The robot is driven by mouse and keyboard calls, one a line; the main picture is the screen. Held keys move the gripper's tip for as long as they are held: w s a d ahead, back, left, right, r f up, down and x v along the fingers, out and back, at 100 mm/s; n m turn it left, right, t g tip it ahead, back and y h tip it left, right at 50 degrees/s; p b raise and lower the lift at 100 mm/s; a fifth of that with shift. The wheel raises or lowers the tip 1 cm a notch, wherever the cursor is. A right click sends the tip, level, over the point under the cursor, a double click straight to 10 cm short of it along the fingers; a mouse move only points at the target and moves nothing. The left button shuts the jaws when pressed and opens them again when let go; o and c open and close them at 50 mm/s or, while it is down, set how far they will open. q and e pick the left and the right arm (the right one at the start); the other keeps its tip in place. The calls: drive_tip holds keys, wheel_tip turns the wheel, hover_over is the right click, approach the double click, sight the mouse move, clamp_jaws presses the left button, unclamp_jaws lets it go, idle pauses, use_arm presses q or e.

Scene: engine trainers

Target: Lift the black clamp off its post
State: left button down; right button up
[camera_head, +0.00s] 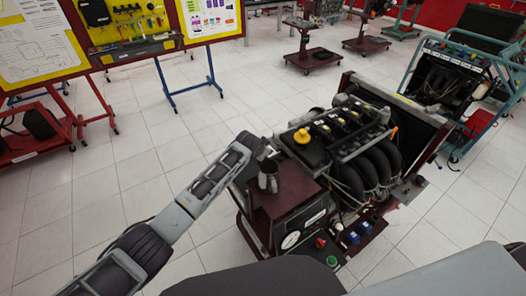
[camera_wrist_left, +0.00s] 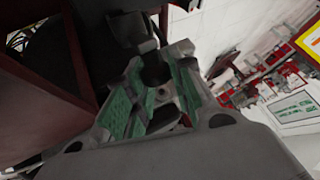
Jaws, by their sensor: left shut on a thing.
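My left gripper (camera_head: 262,150) reaches in from the left to the near left side of the engine trainer (camera_head: 345,150), behind the metal cup. In the left wrist view, its green-padded fingers (camera_wrist_left: 157,72) are closed around a dark part, which looks like the black clamp (camera_wrist_left: 133,30). The clamp stretches up beyond the fingertips. In the head view the clamp is too small and too covered by the gripper to make out. I cannot tell whether it still sits on its post. My right gripper is not in view.
A metal cup (camera_head: 268,177) stands on the trainer's dark red box (camera_head: 285,200), close to the gripper. Engine hoses and a yellow cap (camera_head: 301,136) lie to the right. A board on blue legs (camera_head: 130,40) stands behind. The tiled floor (camera_head: 140,150) to the left is clear.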

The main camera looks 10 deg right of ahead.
use_arm(q)
drive_tip(key=shift+w+d, duration=0.1)
drive_tip(key=shift+d, duration=0.75)
drive_tip(key=c, duration=1.4)
unclamp_jaws()
drive_tip(key=shift+f, duration=0.1)
drive_tip(key=shift+o, duration=0.6)
drive_tip(key=shift+w, duration=0.1)
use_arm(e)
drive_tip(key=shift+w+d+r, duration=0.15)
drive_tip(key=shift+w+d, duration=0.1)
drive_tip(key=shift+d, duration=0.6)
use_arm(q)
drive_tip(key=shift+a+r, duration=0.1)
drive_tip(key=shift+r, duration=0.15)
drive_tip(key=v, duration=0.7)
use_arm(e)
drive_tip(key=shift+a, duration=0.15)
